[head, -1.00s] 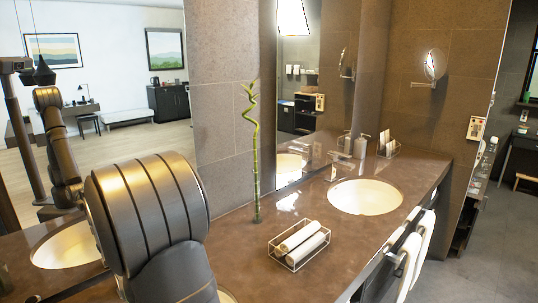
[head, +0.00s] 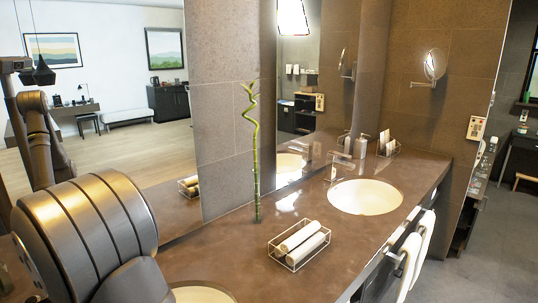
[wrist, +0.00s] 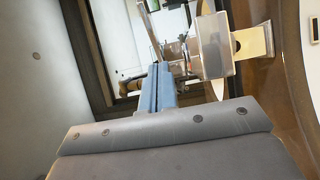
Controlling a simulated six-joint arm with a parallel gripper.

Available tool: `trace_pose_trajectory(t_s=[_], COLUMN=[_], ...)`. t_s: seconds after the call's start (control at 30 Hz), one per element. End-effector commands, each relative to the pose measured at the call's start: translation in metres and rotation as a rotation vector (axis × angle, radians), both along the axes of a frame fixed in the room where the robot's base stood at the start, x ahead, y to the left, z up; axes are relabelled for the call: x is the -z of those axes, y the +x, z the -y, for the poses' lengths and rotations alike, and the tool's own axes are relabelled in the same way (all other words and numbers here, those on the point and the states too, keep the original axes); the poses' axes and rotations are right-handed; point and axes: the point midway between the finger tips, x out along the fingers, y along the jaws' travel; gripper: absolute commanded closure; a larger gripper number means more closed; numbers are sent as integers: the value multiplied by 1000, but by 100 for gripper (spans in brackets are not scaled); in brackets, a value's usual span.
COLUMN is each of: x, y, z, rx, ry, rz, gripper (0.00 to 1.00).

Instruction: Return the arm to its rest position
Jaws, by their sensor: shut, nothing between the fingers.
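My arm (head: 85,235) fills the lower left of the head view, with its large ribbed joint over the near end of the vanity counter. My gripper (wrist: 160,70) shows in the wrist view, its two blue-grey fingers shut together with nothing between them. The fingers are apart from any object. The gripper itself is not visible in the head view.
The brown vanity counter (head: 335,258) holds a wire tray of rolled towels (head: 299,246), a bamboo stalk (head: 255,150) and a white basin (head: 365,197). A second basin (head: 203,295) is partly hidden by my arm. The wall mirror stands behind.

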Motion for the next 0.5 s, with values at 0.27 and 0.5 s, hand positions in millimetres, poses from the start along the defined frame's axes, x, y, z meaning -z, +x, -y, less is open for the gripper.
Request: trace_pose_trajectory(t_s=[0.27, 0.5], x=[0, 0], y=[-7, -10], z=[-12, -20], rx=[119, 211], ry=[1, 1], rz=[1, 1], gripper=[100, 100])
